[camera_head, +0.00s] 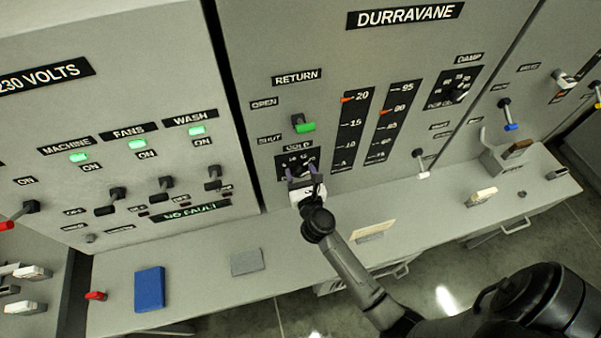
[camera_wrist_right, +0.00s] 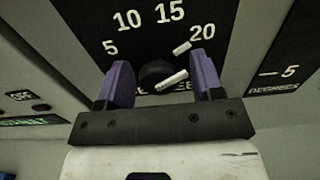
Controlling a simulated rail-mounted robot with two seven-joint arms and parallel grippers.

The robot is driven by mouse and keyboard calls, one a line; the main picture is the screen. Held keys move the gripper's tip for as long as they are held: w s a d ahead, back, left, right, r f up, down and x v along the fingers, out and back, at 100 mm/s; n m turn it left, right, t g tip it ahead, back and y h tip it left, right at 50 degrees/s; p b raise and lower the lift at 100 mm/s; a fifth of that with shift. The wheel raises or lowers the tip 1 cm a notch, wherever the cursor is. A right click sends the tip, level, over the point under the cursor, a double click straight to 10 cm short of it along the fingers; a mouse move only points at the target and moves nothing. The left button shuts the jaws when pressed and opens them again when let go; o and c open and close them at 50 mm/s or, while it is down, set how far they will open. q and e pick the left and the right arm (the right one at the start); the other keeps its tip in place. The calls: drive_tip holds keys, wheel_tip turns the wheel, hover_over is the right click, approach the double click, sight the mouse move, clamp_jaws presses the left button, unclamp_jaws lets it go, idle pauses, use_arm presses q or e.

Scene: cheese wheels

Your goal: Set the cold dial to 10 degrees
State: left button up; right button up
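The COLD dial (camera_head: 297,160) is on a black plate low on the DURRAVANE panel, partly hidden by my right gripper. In the right wrist view its black knob (camera_wrist_right: 152,75) sits below the numbers 5, 10, 15 and 20. A white bar on the knob slants up to the right, and another white mark lies just left of 20, so the pointer seems turned to the 20 side. My right gripper (camera_head: 304,173) is at the dial, its purple fingers (camera_wrist_right: 163,80) on either side of the knob with small gaps showing. My left gripper is out of view.
A green-tipped RETURN lever (camera_head: 304,124) is just above the dial. A white-tipped lever (camera_head: 421,168) is to the right. The grey counter (camera_head: 205,285) below holds a blue book-like block (camera_head: 149,289) and a grey pad (camera_head: 247,262).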

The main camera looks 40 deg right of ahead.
drive_tip(key=c, duration=0.8)
drive_tip(key=shift+r+n+p, duration=0.2)
drive_tip(key=shift+n+p, duration=1.1)
drive_tip(key=shift+n, duration=0.4)
drive_tip(key=shift+c, duration=0.2)
drive_tip(key=n+p, duration=0.2)
drive_tip(key=n, duration=0.1)
drive_tip(key=shift+n, duration=0.3)
drive_tip(key=n+p, duration=0.3)
drive_tip(key=n, duration=0.1)
drive_tip(key=shift+n+p, duration=1)
drive_tip(key=shift+n, duration=1.2)
drive_tip(key=shift+f+n, duration=0.1)
drive_tip(key=shift+n, duration=0.2)
drive_tip(key=o, duration=0.9)
